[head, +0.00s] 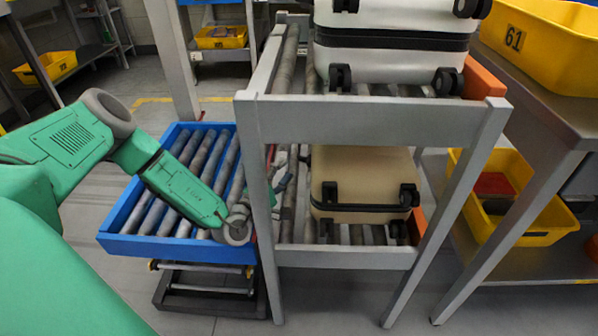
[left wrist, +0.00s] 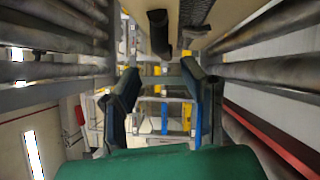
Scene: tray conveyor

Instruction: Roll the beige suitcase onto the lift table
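The beige suitcase (head: 362,172) lies flat on the lower roller level of the grey rack (head: 375,120), its black wheels towards me. In the left wrist view its beige side (left wrist: 182,12) shows at the top, with dark wheels close by. The lift table (head: 120,238) has a blue frame and grey rollers and stands left of the rack. My left arm reaches over it. My left gripper (head: 283,178) is partly hidden behind the rack's front post, just left of the suitcase. In the left wrist view its fingers (left wrist: 160,72) are apart with nothing between them. My right gripper is out of view.
A silver suitcase (head: 390,48) sits on the rack's upper level. Orange stops (head: 485,78) are at the rack's right side. A steel table with a yellow bin (head: 550,35) stands at the right. The rack's front post and rails are close to my left forearm.

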